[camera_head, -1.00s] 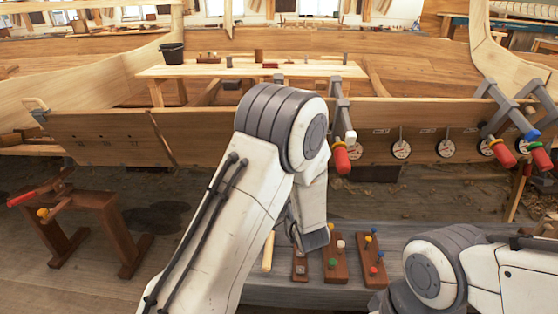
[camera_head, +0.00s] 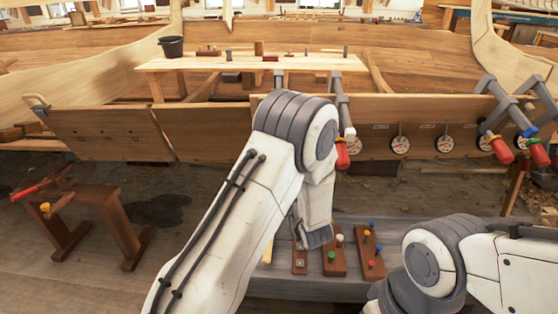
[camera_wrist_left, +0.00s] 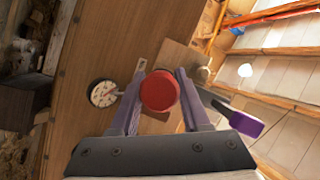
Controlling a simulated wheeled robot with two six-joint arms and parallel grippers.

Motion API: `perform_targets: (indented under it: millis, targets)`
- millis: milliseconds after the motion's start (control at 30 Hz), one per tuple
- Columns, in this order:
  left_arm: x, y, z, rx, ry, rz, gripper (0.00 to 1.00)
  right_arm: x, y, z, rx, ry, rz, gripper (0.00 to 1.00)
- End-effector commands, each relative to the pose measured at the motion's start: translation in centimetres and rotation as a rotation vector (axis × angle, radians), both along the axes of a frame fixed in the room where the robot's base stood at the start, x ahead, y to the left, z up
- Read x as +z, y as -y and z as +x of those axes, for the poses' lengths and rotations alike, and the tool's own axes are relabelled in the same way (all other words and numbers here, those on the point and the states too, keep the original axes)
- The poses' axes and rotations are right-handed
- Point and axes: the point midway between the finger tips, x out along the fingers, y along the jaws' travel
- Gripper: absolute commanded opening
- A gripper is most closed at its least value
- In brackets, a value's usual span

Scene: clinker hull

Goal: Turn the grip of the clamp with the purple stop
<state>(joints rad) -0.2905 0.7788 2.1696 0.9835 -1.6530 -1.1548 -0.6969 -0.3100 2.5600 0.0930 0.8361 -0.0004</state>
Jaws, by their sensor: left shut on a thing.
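In the left wrist view, the clamp's round red grip (camera_wrist_left: 160,92) is seen end-on, and its purple stop (camera_wrist_left: 247,128) sits to the right on a dark bar. My left gripper (camera_wrist_left: 161,74) is shut on the red grip, one finger on each side. In the head view my left arm (camera_head: 300,130) hides this gripper and most of the clamp. Part of a grey clamp (camera_head: 278,79) shows above the arm. My right arm (camera_head: 435,265) is at the lower right, with its gripper out of view.
A neighbouring clamp with a white stop (camera_head: 349,133) and red grip (camera_head: 342,154) stands just right of my left arm. Dial gauges (camera_head: 400,145) line the hull plank. More clamps (camera_head: 497,120) are at right. Peg boards (camera_head: 335,256) lie on a low bench below.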

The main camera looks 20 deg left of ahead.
Motion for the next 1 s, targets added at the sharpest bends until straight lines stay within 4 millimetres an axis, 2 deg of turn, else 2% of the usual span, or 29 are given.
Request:
perform_targets:
  millis: [33,100,400,533,1000]
  targets:
    - [-0.4,0.0,-0.2,0.001,-0.012,-0.001,0.54,0.0,0.0,0.0,0.0,0.0,0.0,0.4]
    - [-0.4,0.0,-0.1,0.001,-0.01,-0.001,0.77,0.0,0.0,0.0,0.0,0.0,0.0,0.4]
    - [-0.2,0.0,-0.1,0.0,-0.005,-0.001,0.77,0.0,0.0,0.0,0.0,0.0,0.0,0.4]
    - [-0.3,0.7,-0.7,-0.002,-0.005,0.0,0.77,0.0,0.0,0.0,0.0,0.0,0.0,0.4]
    - [-1.9,6.1,-6.9,-0.003,-0.007,0.0,0.77,-0.2,0.0,0.0,0.0,0.0,0.0,0.4]
